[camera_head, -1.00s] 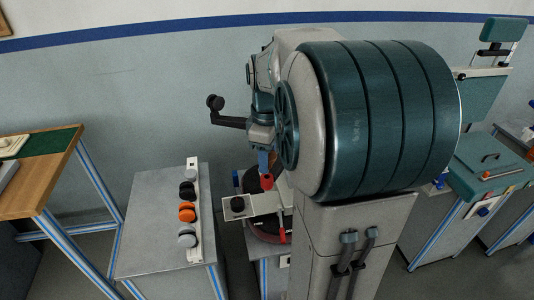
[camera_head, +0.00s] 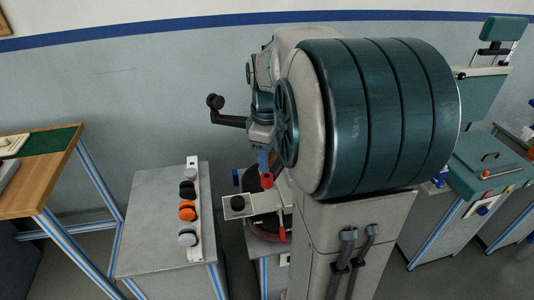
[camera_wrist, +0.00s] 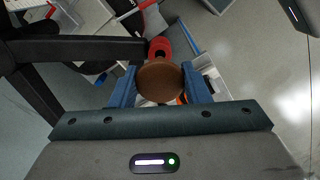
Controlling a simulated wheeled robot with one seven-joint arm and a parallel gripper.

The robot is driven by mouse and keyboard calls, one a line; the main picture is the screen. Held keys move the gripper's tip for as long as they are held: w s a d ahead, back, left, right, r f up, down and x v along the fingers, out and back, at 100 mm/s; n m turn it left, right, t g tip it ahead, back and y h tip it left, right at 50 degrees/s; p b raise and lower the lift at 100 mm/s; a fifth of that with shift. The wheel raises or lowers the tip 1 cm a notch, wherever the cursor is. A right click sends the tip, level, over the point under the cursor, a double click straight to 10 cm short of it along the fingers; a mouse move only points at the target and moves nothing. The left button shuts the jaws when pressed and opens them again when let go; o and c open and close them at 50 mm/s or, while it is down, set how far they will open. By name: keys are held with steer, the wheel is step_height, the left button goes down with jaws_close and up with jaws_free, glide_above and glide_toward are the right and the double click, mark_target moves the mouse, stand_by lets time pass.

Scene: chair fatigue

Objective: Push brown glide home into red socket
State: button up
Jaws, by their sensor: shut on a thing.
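The brown glide (camera_wrist: 160,84) is a round disc between the two blue fingers of my gripper (camera_wrist: 160,90) in the wrist view. My gripper is shut on it. The red socket (camera_wrist: 159,47) shows just beyond the glide, close to the end of a black bar (camera_wrist: 85,48). The glide overlaps the lower side of the socket in this view. I cannot tell how far its stem is inside. In the head view, a red socket (camera_head: 267,181) shows right below my blue fingertips (camera_head: 263,160); the glide is not clear there.
A grey table (camera_head: 145,225) at left holds a white rack (camera_head: 194,215) with grey, black and orange round pieces. A plate with a black knob (camera_head: 238,204) is left of the socket. A wooden bench (camera_head: 50,180) stands further left. My arm hides much of the right side.

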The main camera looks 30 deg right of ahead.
steer(key=shift+f+b, duration=1.25)
steer(key=shift+f, duration=0.55)
stand_by(0.4)
steer(key=o, duration=1)
step_height(320, 180, up, 14)
steer(key=shift+f+p, duration=0.1)
steer(key=shift+p, duration=0.2)
steer(key=s+a+f+m+t, duration=0.1)
steer(key=s+a+f+m, duration=0.2)
steer(key=s+a+f, duration=0.1)
steer(key=s+a+f+m+t, duration=0.1)
steer(key=s+a+f+m, duration=0.2)
steer(key=s+a+f, duration=0.1)
steer(key=s+a+f+m+t, duration=0.1)
steer(key=s+a+f+m, duration=0.1)
steer(key=s+a+f, duration=0.2)
step_height(320, 180, down, 2)
steer(key=shift+s+a+f+m, duration=0.1)
steer(key=shift+f+m, duration=0.15)
steer(key=shift+m, duration=0.15)
